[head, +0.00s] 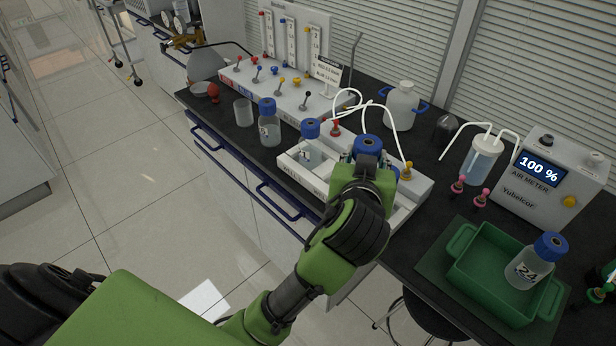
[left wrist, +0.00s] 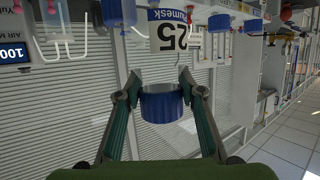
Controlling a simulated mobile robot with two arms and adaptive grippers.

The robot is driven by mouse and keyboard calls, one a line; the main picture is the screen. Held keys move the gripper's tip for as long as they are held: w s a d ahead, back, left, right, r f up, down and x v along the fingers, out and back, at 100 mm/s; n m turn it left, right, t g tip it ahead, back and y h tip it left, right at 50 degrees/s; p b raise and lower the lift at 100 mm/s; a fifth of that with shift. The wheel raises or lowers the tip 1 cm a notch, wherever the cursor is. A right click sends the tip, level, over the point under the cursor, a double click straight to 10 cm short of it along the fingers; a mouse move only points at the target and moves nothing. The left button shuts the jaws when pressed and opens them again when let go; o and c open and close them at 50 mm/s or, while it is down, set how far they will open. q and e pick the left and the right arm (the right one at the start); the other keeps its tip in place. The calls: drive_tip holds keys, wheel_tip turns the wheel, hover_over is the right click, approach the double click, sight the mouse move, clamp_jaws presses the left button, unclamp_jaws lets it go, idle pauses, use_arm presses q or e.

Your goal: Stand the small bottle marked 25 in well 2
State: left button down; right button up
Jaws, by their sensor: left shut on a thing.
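The small bottle marked 25 (left wrist: 170,35) shows upside down in the left wrist view, its number label readable. Its blue cap (left wrist: 160,103) is between the fingers of my left gripper (left wrist: 158,88), which is shut on it. In the head view a blue cap (head: 368,145) shows at my left gripper (head: 365,168), over the white block with wells (head: 290,165). My gripper and arm hide the bottle's body and part of the block, so I cannot tell whether its base is in a well. Another blue-capped bottle (head: 310,129) stands in the block's left end, marked well 1.
A blue-capped bottle marked 24 (head: 526,268) stands in a green tray (head: 470,275) at right. The air meter (head: 550,180) reads 100 %. A loose blue-capped bottle (head: 268,125) and a beaker (head: 243,112) stand left of the block. White tubes (head: 395,105) arch behind my gripper.

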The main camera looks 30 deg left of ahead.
use_arm(q)
drive_tip(key=shift+w+a, duration=0.2)
drive_tip(key=shift+a, duration=0.95)
drive_tip(key=w+a+f+p, duration=0.2)
drive_tip(key=w+f, duration=0.4)
drive_tip(key=w+a+f+p, duration=0.2)
drive_tip(key=w+a+f, duration=0.1)
drive_tip(key=w+f, duration=0.3)
drive_tip(key=shift+a+f+p, duration=0.35)
drive_tip(key=shift+f+p, duration=0.05)
drive_tip(key=shift+f, duration=0.05)
use_arm(e)
drive_tip(key=r, duration=0.3)
drive_tip(key=d+r, duration=0.1)
drive_tip(key=shift+s+r, duration=0.35)
use_arm(q)
drive_tip(key=shift+f, duration=0.25)
drive_tip(key=c, duration=1.4)
unclamp_jaws()
drive_tip(key=shift+r, duration=0.1)
drive_tip(key=shift+o, duration=0.2)
use_arm(e)
drive_tip(key=shift+d+f, duration=0.1)
drive_tip(key=shift+f, duration=0.05)
